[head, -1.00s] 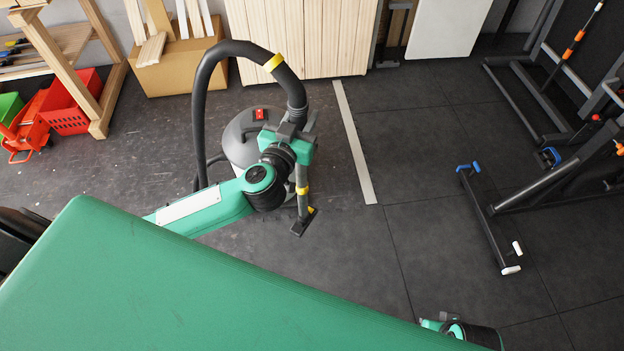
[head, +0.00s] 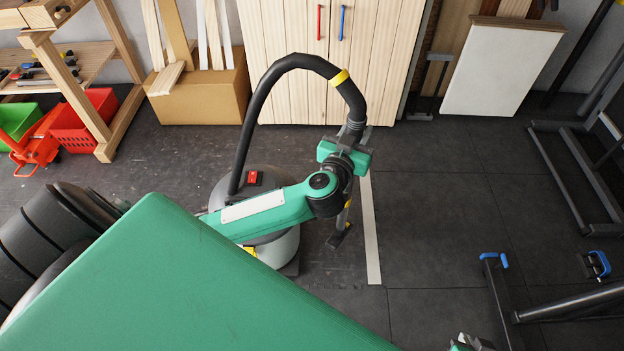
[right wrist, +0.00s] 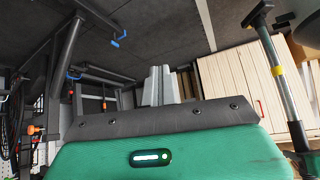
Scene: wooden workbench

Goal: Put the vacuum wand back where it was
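The vacuum wand (head: 342,219) is a grey tube with a yellow band and a dark floor head, joined to a black hose (head: 258,120). My left gripper (head: 345,146) is shut around its upper part, mostly hidden by my wrist. The wand hangs nearly upright, right of the grey vacuum canister (head: 283,247). My left forearm covers part of the canister. The wand also shows in the right wrist view (right wrist: 285,95), to the right of my right gripper (right wrist: 163,84). That gripper's fingers are together and empty; it shows at the bottom edge of the head view (head: 470,343).
A wooden cabinet (head: 290,40) and a cardboard box (head: 205,97) stand behind. A white strip (head: 369,230) lies on the floor right of the wand. Dark rack frames (head: 570,170) stand at the right. Floor between strip and racks is clear.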

